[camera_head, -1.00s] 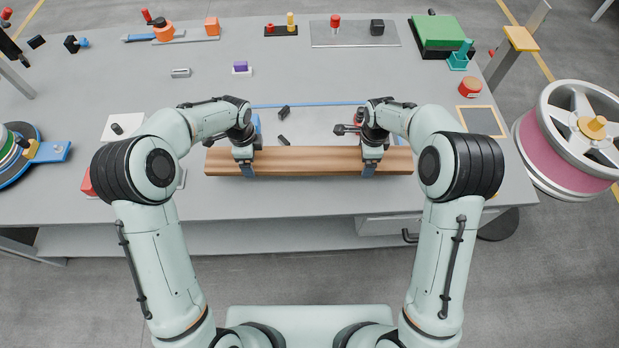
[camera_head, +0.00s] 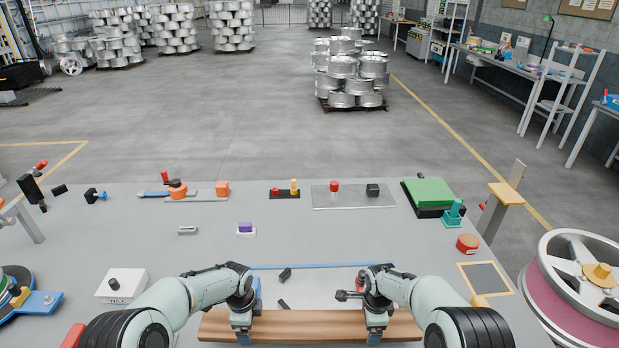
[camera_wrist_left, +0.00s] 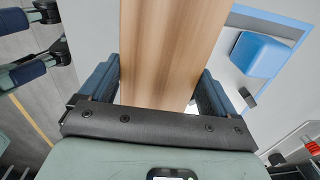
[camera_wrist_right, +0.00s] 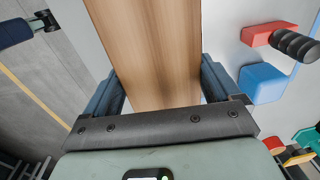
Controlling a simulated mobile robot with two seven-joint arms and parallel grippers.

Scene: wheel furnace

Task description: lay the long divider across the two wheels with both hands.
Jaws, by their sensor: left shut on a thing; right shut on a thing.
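The long divider is a brown wooden plank (camera_head: 310,326), lying left to right along the table's near edge at the bottom of the head view. My left gripper (camera_head: 243,337) is shut on it left of its middle, and my right gripper (camera_head: 375,336) right of its middle. In the left wrist view the plank (camera_wrist_left: 165,45) runs between both fingers; in the right wrist view the plank (camera_wrist_right: 150,50) does too. Silver wheels (camera_head: 350,68) stand stacked on a pallet beyond the table; which two wheels are meant I cannot tell.
The grey table (camera_head: 300,235) carries small tools, a green block (camera_head: 430,192) and a white box (camera_head: 121,287). A pink-and-silver reel (camera_head: 590,290) stands at the right. More wheel stacks (camera_head: 175,27) stand far back. Open floor (camera_head: 220,110) lies beyond the table.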

